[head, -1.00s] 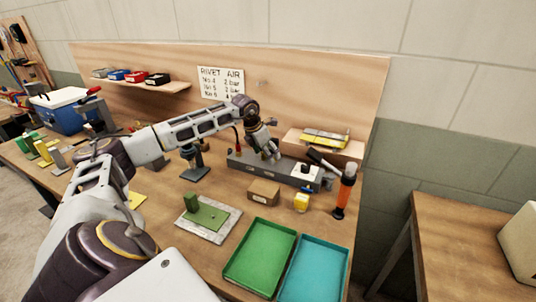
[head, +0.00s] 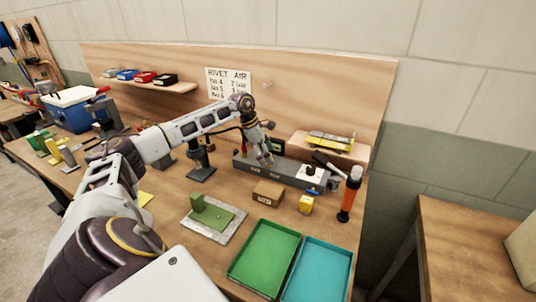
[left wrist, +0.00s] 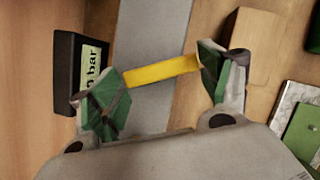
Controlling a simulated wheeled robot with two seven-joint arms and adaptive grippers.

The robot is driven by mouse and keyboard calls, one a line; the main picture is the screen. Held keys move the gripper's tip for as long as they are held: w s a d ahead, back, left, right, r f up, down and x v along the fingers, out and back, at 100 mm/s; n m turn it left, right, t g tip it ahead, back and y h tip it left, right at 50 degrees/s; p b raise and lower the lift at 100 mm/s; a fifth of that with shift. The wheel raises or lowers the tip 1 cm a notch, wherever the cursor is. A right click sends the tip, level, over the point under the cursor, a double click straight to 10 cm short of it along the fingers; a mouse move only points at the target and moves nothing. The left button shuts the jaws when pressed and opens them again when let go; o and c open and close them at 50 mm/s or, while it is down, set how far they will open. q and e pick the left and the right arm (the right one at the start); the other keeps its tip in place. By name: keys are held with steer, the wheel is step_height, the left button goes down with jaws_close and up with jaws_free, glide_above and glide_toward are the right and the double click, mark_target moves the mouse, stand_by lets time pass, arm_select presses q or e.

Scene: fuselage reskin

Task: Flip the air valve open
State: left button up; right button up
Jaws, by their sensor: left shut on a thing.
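My left gripper (head: 264,160) is low over the long grey bar-shaped unit (head: 287,174) at the back of the bench. In the left wrist view its green-padded fingers (left wrist: 163,83) are shut on a yellow lever (left wrist: 162,71), which spans the space between the pads. The lever lies across the grey unit (left wrist: 160,40). A dark gauge display (left wrist: 85,72) with "bar" lettering stands beside the left finger; it shows behind the gripper in the head view (head: 278,146). The valve body under the lever cannot be made out. My right gripper is out of view.
A small cardboard box (head: 268,193) and a yellow block (head: 306,204) stand in front of the unit. An orange-and-black tool (head: 350,192) stands at its right end. Green (head: 240,262) and teal (head: 318,275) trays lie at the front. A wooden backboard (head: 320,95) rises behind.

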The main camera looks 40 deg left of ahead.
arm_select(q)
steer(key=shift+a+m, duration=0.15)
steer(key=shift+m, duration=0.45)
steer(key=shift+s+a+m+g+p, duration=0.15)
steer(key=shift+m+g+p, duration=0.15)
steer(key=shift+m, duration=0.2)
steer(key=shift+a+m+h, duration=0.15)
steer(key=shift+m+h, duration=0.15)
steer(key=shift+m, duration=0.1)
steer(key=shift+g, duration=0.3)
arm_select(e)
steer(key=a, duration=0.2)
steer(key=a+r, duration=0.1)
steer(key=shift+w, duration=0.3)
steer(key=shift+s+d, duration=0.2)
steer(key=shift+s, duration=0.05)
arm_select(q)
steer(key=o, duration=1.5)
steer(key=shift+a, duration=0.1)
